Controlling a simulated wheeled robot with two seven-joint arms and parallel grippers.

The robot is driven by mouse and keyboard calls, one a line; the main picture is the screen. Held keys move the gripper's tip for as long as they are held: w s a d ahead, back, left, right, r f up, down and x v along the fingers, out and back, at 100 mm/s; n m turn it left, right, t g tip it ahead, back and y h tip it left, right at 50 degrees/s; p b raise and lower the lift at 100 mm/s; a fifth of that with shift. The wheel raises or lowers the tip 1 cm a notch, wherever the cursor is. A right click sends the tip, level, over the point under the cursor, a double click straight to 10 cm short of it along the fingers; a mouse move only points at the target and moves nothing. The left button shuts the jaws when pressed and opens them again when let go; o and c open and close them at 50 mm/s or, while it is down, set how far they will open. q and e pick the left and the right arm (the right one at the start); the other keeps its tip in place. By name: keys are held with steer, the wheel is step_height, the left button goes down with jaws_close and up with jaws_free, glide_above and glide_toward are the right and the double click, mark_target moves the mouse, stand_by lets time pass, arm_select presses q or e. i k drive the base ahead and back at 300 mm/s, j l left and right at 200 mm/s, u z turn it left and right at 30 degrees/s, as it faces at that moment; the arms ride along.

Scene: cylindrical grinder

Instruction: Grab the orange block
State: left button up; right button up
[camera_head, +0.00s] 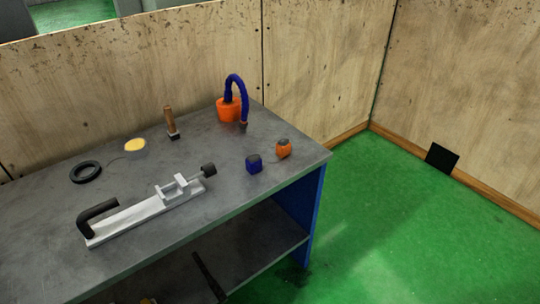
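A small orange block (283,149) with a dark top sits on the grey workbench (225,215), near its right end. A blue block (254,165) with a dark top stands just left of it and a little nearer, apart from it. Neither of my grippers shows in the head view. Nothing covers the orange block.
Behind the blocks stands an orange pot with a blue hose (228,110). A grey vise (150,213) lies at the front left. A hammer (171,122), yellow disc (135,145) and black ring (86,172) lie further back. Wooden walls enclose the bench; green floor (400,240) is open at right.

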mark_target(282, 147)
steer(key=i+l+u, duration=0.25)
steer(key=l, duration=0.4)
steer(key=i+l+u, duration=0.1)
steer(key=i+l, duration=0.15)
steer(key=l, duration=0.15)
steer(key=i+l+u, duration=0.1)
steer(key=l, duration=0.25)
steer(key=i+l+u, duration=0.15)
steer(key=l, duration=0.25)
steer(key=i+l+u, duration=0.1)
steer(key=l, duration=0.3)
